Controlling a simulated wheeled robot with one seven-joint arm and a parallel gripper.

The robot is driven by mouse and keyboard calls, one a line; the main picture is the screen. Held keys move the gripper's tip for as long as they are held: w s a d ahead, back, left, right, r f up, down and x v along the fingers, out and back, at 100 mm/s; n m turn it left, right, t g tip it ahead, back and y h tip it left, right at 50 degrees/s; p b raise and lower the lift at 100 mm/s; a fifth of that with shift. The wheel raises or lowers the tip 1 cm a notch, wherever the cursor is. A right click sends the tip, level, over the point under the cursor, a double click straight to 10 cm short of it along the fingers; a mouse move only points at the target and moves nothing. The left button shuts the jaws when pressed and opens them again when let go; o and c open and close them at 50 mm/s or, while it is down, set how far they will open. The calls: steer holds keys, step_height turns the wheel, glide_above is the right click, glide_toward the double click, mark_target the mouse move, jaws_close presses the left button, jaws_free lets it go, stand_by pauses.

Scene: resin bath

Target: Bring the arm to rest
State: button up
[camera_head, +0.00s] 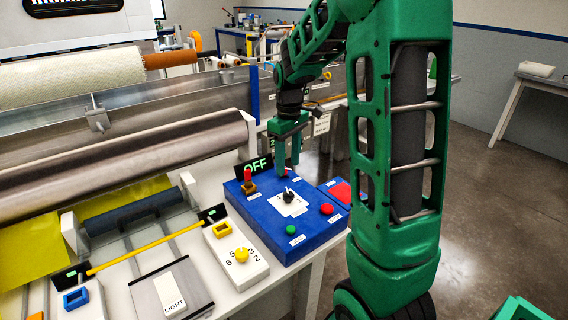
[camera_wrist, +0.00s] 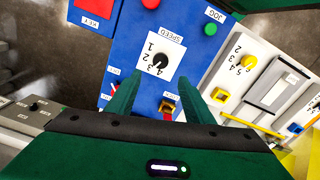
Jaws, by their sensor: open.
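My gripper (camera_head: 288,158) hangs from my green arm above the back part of a blue control box (camera_head: 318,236), pointing down. In the wrist view its two green fingers (camera_wrist: 162,98) are apart with nothing between them. The box has a black speed knob (camera_head: 288,196) on a white numbered plate, a green button (camera_head: 291,229) and a red button (camera_head: 326,209). A red-topped switch (camera_head: 248,177) stands at its back left, beside an OFF display (camera_head: 256,166). Whether the fingertips touch anything is hard to tell, but they look clear of the knob.
A white panel with a yellow knob (camera_head: 242,255) lies left of the box. A red key panel (camera_head: 341,192) adjoins its right side. Steel rollers (camera_head: 120,174) and yellow sheet (camera_head: 30,245) fill the left. Open floor (camera_head: 490,225) lies right of my arm.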

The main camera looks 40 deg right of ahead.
steer(key=s+a+r+m, duration=0.1)
steer(key=s+m, duration=0.4)
steer(key=s, duration=0.9)
steer(key=s+a+r+m, duration=0.1)
steer(key=s+m, duration=0.3)
steer(key=s, duration=1.1)
steer(key=shift+a+m, duration=0.4)
steer(key=shift+a, duration=0.1)
steer(key=shift+w+f, duration=0.2)
steer(key=shift+w, duration=0.4)
